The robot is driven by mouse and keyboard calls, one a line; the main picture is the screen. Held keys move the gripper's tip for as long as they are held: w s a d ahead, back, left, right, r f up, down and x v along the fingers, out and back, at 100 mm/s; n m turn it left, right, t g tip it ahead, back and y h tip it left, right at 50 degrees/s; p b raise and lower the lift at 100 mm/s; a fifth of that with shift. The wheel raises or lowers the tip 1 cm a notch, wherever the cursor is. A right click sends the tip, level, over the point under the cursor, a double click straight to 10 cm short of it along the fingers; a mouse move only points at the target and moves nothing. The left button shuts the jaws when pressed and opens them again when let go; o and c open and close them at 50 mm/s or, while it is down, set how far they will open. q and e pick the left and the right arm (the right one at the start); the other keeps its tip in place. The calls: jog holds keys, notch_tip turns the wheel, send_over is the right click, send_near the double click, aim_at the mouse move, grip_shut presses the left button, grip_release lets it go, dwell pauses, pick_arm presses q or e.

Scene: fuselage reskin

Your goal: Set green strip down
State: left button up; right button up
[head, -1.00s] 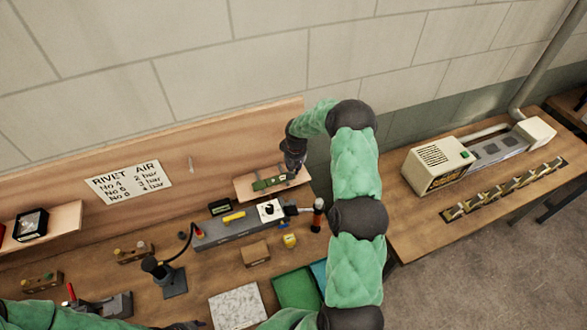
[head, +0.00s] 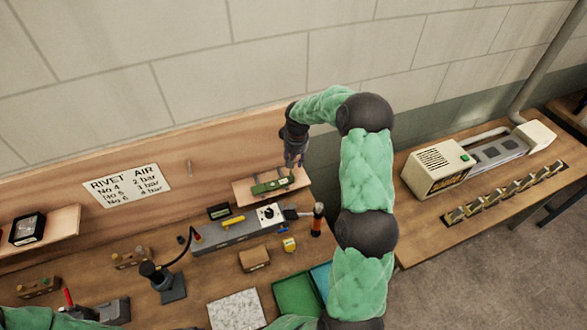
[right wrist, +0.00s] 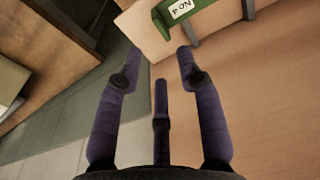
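The green strip (head: 272,187) lies on the small wooden shelf (head: 240,190) against the back panel. In the right wrist view, its end with a white "No 4" label (right wrist: 181,8) shows at the top. My right gripper (head: 294,162) is just above the shelf's right part. In the right wrist view its purple fingers (right wrist: 160,52) are spread and empty, with the strip beyond the tips, apart from them. Part of my left arm shows at the bottom left of the head view, but its gripper does not show.
A second bench at right holds a beige machine (head: 437,170). A gap separates the benches.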

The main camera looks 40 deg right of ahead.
jog(key=s+a+f+y, duration=0.1)
jog(key=s+a+f, duration=0.1)
jog(key=a+f, duration=0.35)
jog(key=s+a+f+n+y, duration=0.1)
jog(key=s+a+f, duration=0.15)
jog(key=a, duration=0.65)
jog(key=s+a+f+y, duration=0.1)
jog(key=a+f, duration=0.4)
jog(key=a, duration=0.2)
jog(key=shift+g+y, duration=0.5)
jog(key=shift+y, duration=0.2)
jog(key=s+a+f, duration=0.2)
jog(key=s+a, duration=0.3)
jog(key=s, duration=0.1)
jog(key=s+a+f, duration=0.2)
jog(key=s+a, duration=0.3)
jog(key=s, duration=0.2)
jog(key=s+a+f, duration=0.2)
jog(key=s+a, duration=0.3)
jog(key=s, duration=0.1)
jog(key=shift+s+a+f+b, duration=0.3)
jog(key=shift+s, duration=0.25)
